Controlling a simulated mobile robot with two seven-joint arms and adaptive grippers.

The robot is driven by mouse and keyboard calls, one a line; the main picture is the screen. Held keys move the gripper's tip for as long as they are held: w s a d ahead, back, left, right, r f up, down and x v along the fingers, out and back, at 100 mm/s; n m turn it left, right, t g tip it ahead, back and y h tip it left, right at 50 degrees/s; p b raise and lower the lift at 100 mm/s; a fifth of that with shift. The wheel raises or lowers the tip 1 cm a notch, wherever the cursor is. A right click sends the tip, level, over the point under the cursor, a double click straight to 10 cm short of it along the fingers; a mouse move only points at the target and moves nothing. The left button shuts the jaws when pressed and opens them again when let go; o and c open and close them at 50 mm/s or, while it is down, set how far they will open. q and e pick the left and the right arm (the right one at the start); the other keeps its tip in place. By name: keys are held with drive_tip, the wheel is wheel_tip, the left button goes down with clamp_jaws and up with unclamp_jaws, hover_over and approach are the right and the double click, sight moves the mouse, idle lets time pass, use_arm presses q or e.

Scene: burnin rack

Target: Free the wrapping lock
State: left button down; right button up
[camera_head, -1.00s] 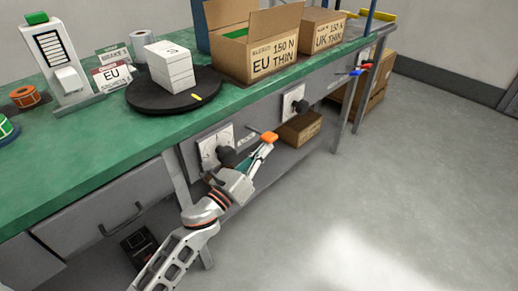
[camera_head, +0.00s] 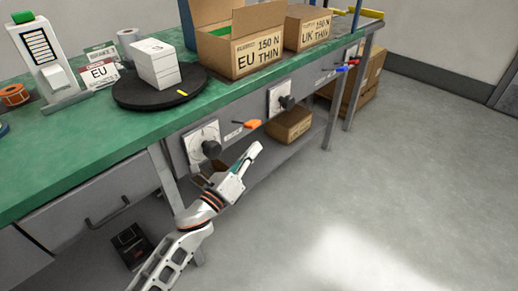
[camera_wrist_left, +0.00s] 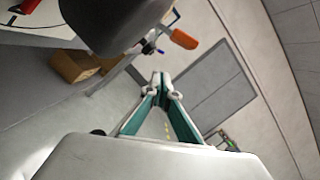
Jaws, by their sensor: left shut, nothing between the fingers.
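An orange-tipped lever (camera_head: 252,124) sticks out from the bench front, beside a small label and to the right of a black knob on a white dial plate (camera_head: 202,142). I cannot read the label well enough to tell whether this is the wrapping lock. The orange tip shows in the left wrist view (camera_wrist_left: 184,39), beyond the fingers and to the right. My left gripper (camera_head: 255,147) is shut and empty, just below the lever and apart from it in the picture. Its fingertips meet in the left wrist view (camera_wrist_left: 159,77). My right gripper is not in view.
A dark rounded shape (camera_wrist_left: 112,18), probably the knob, is close to the wrist camera. A second dial (camera_head: 282,98) and blue and red handles (camera_head: 347,67) line the bench front. A turntable (camera_head: 160,90) bears white boxes. Open floor lies at right.

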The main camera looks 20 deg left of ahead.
use_arm(q)
drive_tip(key=v, duration=1)
drive_tip(key=shift+a+f, duration=0.2)
drive_tip(key=shift+a, duration=0.1)
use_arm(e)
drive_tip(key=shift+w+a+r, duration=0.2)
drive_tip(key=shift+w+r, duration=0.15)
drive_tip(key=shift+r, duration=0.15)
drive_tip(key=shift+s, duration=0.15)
